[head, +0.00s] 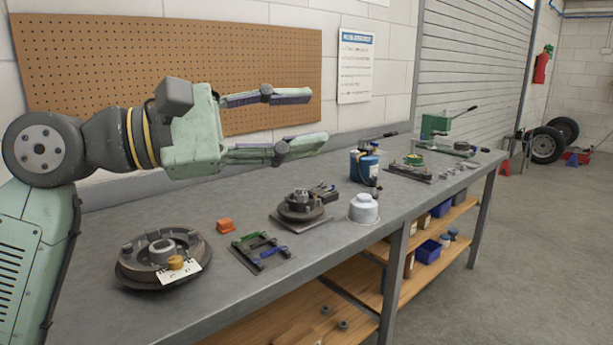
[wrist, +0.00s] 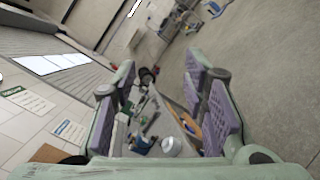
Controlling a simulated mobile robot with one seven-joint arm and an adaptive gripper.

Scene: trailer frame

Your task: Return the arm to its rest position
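My gripper (head: 285,122) is raised above the left part of the workbench in the head view, pointing right. Its two green fingers with purple pads are spread wide apart, with nothing between them. In the wrist view my gripper (wrist: 165,100) also shows open, with the bench far beyond the fingers. My arm comes up from the lower left and bends at the elbow. The gripper touches nothing that I can see.
A pegboard (head: 170,60) hangs behind.

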